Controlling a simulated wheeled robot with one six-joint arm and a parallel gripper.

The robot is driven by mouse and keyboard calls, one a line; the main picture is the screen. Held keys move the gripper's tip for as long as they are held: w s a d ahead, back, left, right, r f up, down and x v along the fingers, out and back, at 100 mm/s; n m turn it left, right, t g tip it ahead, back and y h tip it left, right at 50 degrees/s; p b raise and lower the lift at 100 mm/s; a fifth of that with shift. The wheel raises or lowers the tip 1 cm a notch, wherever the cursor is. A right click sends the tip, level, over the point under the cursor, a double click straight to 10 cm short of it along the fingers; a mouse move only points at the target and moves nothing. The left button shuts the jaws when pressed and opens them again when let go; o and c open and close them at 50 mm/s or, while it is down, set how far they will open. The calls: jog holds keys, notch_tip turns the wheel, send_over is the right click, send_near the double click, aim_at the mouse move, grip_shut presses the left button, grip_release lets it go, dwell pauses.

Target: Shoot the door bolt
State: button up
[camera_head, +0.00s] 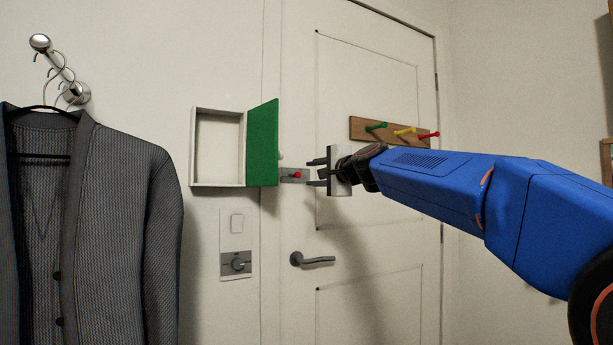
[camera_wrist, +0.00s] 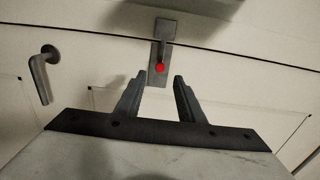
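The door bolt (camera_head: 287,174) is a small grey metal plate with a red knob (camera_head: 297,175), on the white door (camera_head: 345,215) near its left edge. The bolt's left end is partly hidden behind a green panel in the head view. In the wrist view the bolt (camera_wrist: 161,50) lies across the door's edge line, with its red knob (camera_wrist: 160,68) just beyond the fingertips. My gripper (camera_head: 314,172) is open and empty, with one finger above and one below the knob's level. In the wrist view the gripper (camera_wrist: 160,76) has its fingers apart, framing the knob. I cannot tell whether the bolt is engaged.
A white wall box (camera_head: 191,150) with its green door (camera_head: 262,143) swung open stands close left of the bolt. A lever handle (camera_head: 312,260) is below. A grey cardigan (camera_head: 110,220) hangs at far left.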

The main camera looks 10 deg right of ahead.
jog(key=v, duration=0.9)
jog(key=shift+s, duration=0.15)
jog(key=s+a+f+n+g, duration=0.1)
jog(key=s+f+n+g, duration=0.15)
jog(key=s+f, duration=0.45)
jog(key=s+f+n+g+h, duration=0.1)
jog(key=s+f+n+g, duration=0.2)
jog(key=f, duration=0.8)
jog(key=s+a+f+n+g, duration=0.1)
jog(key=s+f+n, duration=0.2)
jog(key=s+f, duration=0.45)
jog(key=s+d+f+n+g+h, duration=0.2)
jog(key=s+d+f+n+g, duration=0.1)
jog(key=s+f, duration=0.7)
jog(key=s+d+f+n+g+h, duration=0.2)
jog(key=s+f, duration=0.8)
jog(key=f, duration=0.9)
jog(key=shift+s+d+n+g+h, duration=0.3)
jog(key=shift+d+n+g, duration=0.15)
jog(key=shift+d, duration=0.7)
